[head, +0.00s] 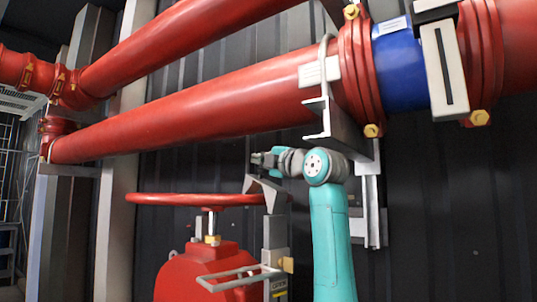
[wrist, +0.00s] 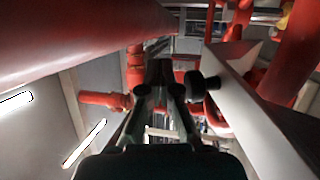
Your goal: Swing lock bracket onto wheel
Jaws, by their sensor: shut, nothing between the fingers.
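The red handwheel (head: 165,199) lies flat above the red valve body. The grey lock bracket (head: 268,192) is a bent plate on top of a grey post, at the right end of the wheel's rim. It overlaps the rim in the head view; I cannot tell whether it touches it. My gripper (head: 257,159) is shut and empty, pointing left just above the bracket. In the wrist view the closed fingers (wrist: 164,72) point ahead. A pale plate (wrist: 245,105) with a dark round knob (wrist: 195,85) is close on their right, probably the bracket.
A large red pipe (head: 190,107) runs above my gripper and wheel. A pale pipe support (head: 318,105) hangs just above my arm. The red valve body (head: 205,270) stands below, with a grey bar handle (head: 240,275) in front. The dark panelled wall is behind.

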